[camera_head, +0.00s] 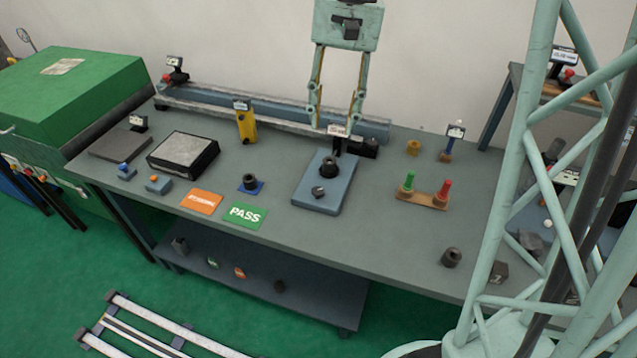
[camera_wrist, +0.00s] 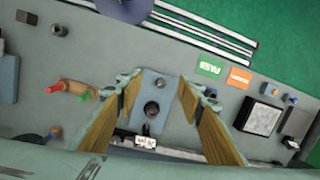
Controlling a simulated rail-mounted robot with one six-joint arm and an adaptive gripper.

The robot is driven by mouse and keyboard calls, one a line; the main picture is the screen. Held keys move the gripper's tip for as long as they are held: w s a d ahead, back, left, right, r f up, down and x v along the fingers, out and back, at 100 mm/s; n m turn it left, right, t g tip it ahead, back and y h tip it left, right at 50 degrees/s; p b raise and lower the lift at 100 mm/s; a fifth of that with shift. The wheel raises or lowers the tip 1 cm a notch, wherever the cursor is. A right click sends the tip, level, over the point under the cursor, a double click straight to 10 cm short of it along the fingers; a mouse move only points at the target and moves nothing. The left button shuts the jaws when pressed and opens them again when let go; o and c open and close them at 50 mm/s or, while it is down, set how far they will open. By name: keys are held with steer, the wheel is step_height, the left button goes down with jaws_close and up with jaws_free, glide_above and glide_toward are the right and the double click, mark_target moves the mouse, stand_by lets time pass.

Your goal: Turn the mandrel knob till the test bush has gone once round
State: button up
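A blue-grey plate (camera_head: 312,207) lies near the middle of the table. On its back half stands a dark round bush-like piece (camera_head: 328,167). In front of it, on the same plate, sits a smaller dark knob-like piece (camera_head: 318,192). Both show in the wrist view, the bush-like piece (camera_wrist: 151,109) nearer a small sign and the smaller piece (camera_wrist: 159,83) beyond it. I cannot read a mark that shows how either is turned. My gripper (camera_head: 337,124) is open and empty, pointing down above the plate. Its fingers are apart on either side of the plate in the wrist view.
Another dark bush (camera_head: 249,182) stands on a blue square to the left, near a green PASS card (camera_head: 245,216). A wooden block with green and red pegs (camera_head: 423,199) stands right of the plate. A long rail (camera_head: 270,115) runs behind. A loose dark bush (camera_head: 451,257) is front right.

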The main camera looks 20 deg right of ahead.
mark_target(317, 190)
steer(key=w+d+f+m+g+p, duration=0.1)
steer(key=w+f, duration=0.4)
steer(key=f, duration=0.2)
steer(key=w+d+f+m+g+y+p, duration=0.1)
steer(key=w+f+m, duration=0.1)
steer(key=w+f, duration=0.3)
step_height(317, 190, down, 4)
steer(key=shift+w+d+r+p, duration=0.25)
steer(key=shift+w+d+p, duration=0.1)
steer(key=shift+w+p, duration=0.05)
steer(key=shift+f, duration=0.15)
steer(key=shift+s+x, duration=0.2)
steer(key=shift+x, duration=6.6)
steer(key=shift+a, duration=0.2)
steer(key=c, duration=0.9)
steer(key=shift+o, duration=0.2)
steer(key=shift+n+g, duration=0.3)
